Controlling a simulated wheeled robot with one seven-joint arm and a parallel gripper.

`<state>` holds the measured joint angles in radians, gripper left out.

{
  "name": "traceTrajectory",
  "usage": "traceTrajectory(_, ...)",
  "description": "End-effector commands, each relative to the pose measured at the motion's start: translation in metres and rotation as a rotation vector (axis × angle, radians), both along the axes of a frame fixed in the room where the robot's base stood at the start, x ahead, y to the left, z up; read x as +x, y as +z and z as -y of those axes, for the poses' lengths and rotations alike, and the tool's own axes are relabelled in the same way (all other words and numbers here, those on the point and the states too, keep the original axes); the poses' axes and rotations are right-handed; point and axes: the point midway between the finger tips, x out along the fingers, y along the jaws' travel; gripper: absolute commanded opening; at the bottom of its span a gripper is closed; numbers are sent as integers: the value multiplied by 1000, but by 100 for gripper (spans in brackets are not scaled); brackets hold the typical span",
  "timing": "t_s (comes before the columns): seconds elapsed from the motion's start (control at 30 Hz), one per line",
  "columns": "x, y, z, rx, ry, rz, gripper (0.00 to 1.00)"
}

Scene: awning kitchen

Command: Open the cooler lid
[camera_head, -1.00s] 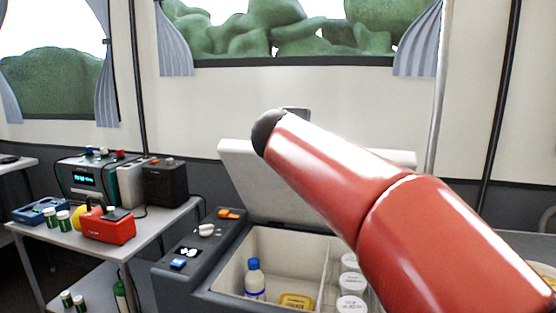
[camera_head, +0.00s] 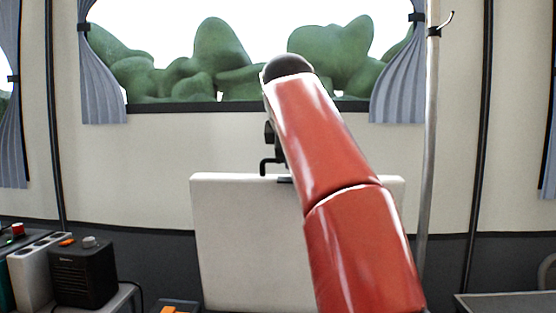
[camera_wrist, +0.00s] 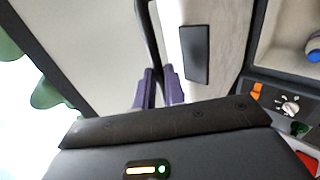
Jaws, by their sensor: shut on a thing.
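The cooler lid (camera_head: 245,235) stands raised and close to upright in the head view, its pale face towards me. In the wrist view the lid (camera_wrist: 228,35) shows pale with a dark rectangular patch. My gripper (camera_wrist: 158,78) has its purple fingers at the lid's dark edge and is shut on it; the exact contact is hard to see. In the head view my arm hides part of the lid, and only a dark part of the gripper shows above its top edge. The open cooler body (camera_wrist: 258,58) shows at the right of the wrist view, with a blue-capped bottle (camera_wrist: 313,46) inside.
A black box-shaped device (camera_head: 84,272) stands on a side table at the lower left. A pale wall and a window with curtains (camera_head: 103,75) are behind the lid. A grey pole (camera_head: 428,150) stands right of the lid. A grey tabletop (camera_head: 510,304) is at lower right.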

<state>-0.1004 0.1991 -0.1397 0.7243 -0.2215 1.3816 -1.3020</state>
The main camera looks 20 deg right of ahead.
Motion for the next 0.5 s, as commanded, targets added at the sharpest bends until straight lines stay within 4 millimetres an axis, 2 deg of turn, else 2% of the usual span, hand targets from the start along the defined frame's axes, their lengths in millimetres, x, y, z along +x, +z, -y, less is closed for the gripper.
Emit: traceTrajectory(0.5,0,1,7,6,-3,-16,0)
